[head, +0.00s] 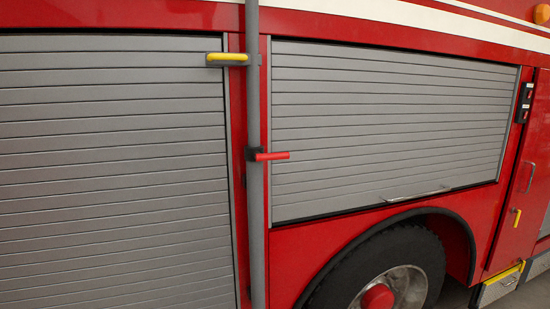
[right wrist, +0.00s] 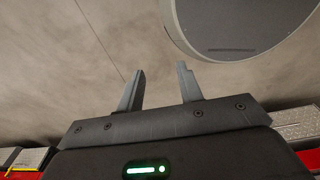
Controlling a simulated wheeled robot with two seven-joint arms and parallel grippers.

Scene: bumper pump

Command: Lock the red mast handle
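The red mast handle (head: 272,156) sticks out to the right, roughly level, from a black clamp (head: 251,154) on the grey vertical mast (head: 255,110). The mast stands against the side of a red fire truck, between two grey shutters. My right gripper (right wrist: 160,82) shows in the right wrist view with its two fingers apart and nothing between them. It points at a plain beige surface, away from the handle. Neither gripper shows in the head view, and my left gripper is in no view.
A yellow handle (head: 228,57) sits on the mast above the red one. Grey roller shutters (head: 110,170) flank the mast. A wheel (head: 385,275) is at the lower right. A large round grey thing (right wrist: 245,25) is at the wrist view's upper right. The space before the red handle looks clear.

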